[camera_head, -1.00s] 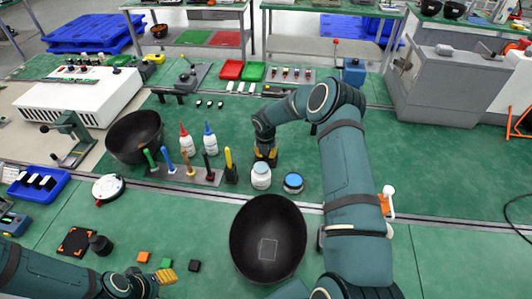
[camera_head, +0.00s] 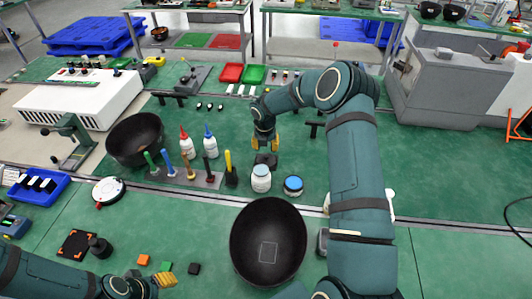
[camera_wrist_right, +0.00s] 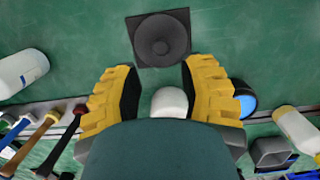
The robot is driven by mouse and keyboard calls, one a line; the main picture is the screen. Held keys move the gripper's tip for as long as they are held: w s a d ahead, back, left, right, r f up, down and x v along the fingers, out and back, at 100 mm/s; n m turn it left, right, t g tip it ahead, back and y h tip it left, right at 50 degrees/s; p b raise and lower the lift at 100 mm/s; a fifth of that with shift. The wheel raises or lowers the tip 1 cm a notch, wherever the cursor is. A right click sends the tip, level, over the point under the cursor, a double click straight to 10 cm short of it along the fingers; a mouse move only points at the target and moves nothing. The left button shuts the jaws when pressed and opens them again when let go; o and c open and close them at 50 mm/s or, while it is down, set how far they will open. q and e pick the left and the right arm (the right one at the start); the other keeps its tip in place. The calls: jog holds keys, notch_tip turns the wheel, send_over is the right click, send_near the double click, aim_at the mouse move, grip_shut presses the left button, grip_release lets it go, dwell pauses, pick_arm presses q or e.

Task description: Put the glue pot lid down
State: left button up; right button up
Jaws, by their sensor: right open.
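A black square piece with a round raised middle (camera_head: 266,160) lies on the green bench; it also shows in the right wrist view (camera_wrist_right: 160,38). It may be the glue pot lid or a pad under it; I cannot tell. My right gripper (camera_head: 266,146) is open and empty just above it; its yellow fingers (camera_wrist_right: 160,78) are spread wide in the wrist view. A white jar (camera_head: 261,180) stands in front, upright, and a blue-topped pot (camera_head: 293,185) stands beside it. My left gripper (camera_head: 163,281) is at the lower left, its jaws unclear.
A row of upright coloured-handled tools (camera_head: 188,172) and two glue bottles (camera_head: 198,145) stand left of the jar. A large black bowl (camera_head: 268,225) is in front, another (camera_head: 135,138) at the left. Bench to the right of my right arm is mostly clear.

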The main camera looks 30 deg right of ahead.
jog(key=shift+s+a+r, duration=0.15)
jog(key=shift+s+r, duration=0.05)
jog(key=shift+r, duration=1.15)
jog(key=shift+s+a+r, duration=0.1)
jog(key=shift+s+r, duration=0.05)
jog(key=shift+r, duration=1.2)
